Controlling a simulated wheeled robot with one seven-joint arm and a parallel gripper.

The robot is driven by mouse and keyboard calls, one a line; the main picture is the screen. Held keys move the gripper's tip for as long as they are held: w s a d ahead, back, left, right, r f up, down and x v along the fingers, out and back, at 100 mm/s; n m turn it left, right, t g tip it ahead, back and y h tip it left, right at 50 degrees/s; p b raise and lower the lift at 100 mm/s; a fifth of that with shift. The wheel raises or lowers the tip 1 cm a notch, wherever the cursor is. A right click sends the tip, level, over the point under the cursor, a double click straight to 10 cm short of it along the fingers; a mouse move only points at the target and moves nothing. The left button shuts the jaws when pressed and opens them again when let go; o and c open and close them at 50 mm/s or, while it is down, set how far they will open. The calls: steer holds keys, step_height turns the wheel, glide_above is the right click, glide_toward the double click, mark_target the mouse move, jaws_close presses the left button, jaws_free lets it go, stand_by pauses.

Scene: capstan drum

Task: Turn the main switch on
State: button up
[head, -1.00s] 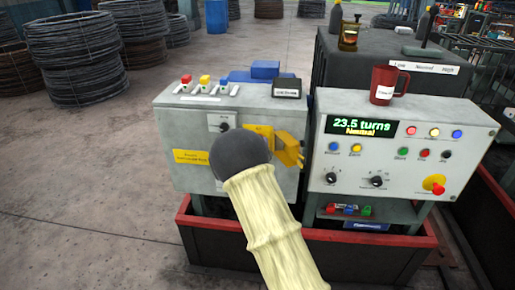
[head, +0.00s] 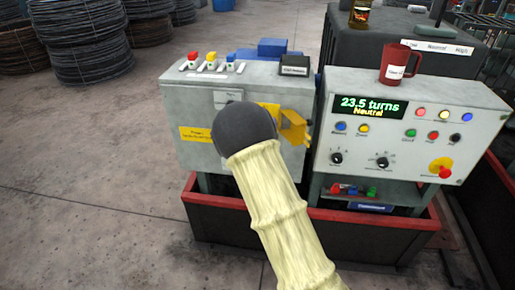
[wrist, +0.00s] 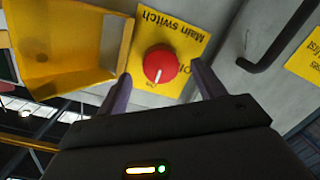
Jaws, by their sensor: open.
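The main switch (wrist: 160,64) is a round red knob with a white pointer mark, on a yellow plate (wrist: 183,26) labelled "Main switch". In the wrist view it sits between and just beyond the fingers of my gripper (wrist: 162,90), which are apart with nothing between them that I can see held. Whether a finger touches the knob cannot be told. A yellow hinged cover (wrist: 65,50) stands open beside the plate. In the head view my arm hides the knob; the cover (head: 294,128) shows to the right of my wrist on the left grey cabinet (head: 180,105).
A dark handle (wrist: 280,45) sticks out beside the switch plate. The right control panel (head: 320,165) has a display reading "23.5 turns Neutral", buttons and a red stop knob (head: 445,172). A red mug (head: 396,64) stands on top.

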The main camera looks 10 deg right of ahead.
steer(key=v, duration=1.4)
steer(key=shift+s+b, duration=0.3)
steer(key=shift+b, duration=0.15)
steer(key=s+d+f+m+g+y, duration=0.25)
steer(key=s+g, duration=0.45)
steer(key=s, duration=0.5)
steer(key=s+d+f+m+g+y, duration=0.1)
steer(key=s+d+f+g+y, duration=0.15)
steer(key=s+g, duration=0.6)
steer(key=s+r+t+p, duration=0.2)
steer(key=s+r+p, duration=0.1)
steer(key=r+p, duration=1)
steer(key=shift+s+d+r+p, duration=0.2)
steer(key=shift+r+p, duration=0.2)
steer(key=shift+r, duration=0.3)
steer(key=shift+n, duration=0.25)
